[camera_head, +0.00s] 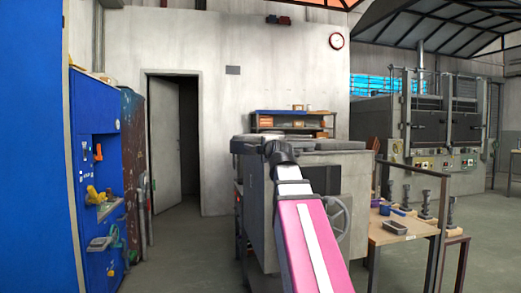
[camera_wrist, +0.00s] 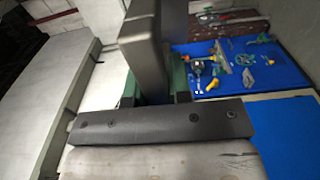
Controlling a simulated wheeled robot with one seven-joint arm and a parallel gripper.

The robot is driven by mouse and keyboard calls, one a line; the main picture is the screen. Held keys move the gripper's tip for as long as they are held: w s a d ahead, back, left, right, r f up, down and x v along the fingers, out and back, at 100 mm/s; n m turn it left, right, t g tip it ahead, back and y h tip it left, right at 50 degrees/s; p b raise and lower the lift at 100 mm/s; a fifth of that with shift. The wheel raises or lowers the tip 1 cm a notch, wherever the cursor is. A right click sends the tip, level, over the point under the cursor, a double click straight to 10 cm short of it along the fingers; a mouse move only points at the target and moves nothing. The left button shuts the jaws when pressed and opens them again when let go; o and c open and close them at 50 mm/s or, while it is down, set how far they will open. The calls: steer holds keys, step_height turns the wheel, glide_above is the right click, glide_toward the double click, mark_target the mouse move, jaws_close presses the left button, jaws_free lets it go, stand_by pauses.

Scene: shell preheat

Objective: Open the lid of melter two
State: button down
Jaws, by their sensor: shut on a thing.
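The grey melter block (camera_head: 258,215) stands in the middle of the head view. Its top carries a flat grey lid at the left (camera_head: 246,146) and another at the right (camera_head: 340,145); no lid looks raised. I cannot read which is melter two. My gripper (camera_head: 278,150) is at the top front edge between these lids. In the wrist view its dark fingers (camera_wrist: 154,45) are close together, shut on what seems to be a lid handle, mostly hidden by the fingers. A pale grey slab (camera_wrist: 45,95) lies left of them.
A wooden table (camera_head: 400,236) with tools and a small tray (camera_head: 394,228) stands right of the melter. A blue tool panel (camera_head: 97,190) is at the left; a blue tool board shows in the wrist view (camera_wrist: 215,85). Open floor (camera_head: 185,255) lies left of the melter.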

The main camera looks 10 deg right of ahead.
steer(key=shift+s+d, duration=0.15)
stand_by(0.3)
steer(key=c, duration=1)
jaws_free()
steer(key=shift+c, duration=0.2)
steer(key=s, duration=0.7)
steer(key=shift+s+d, duration=0.15)
steer(key=shift+s, duration=0.1)
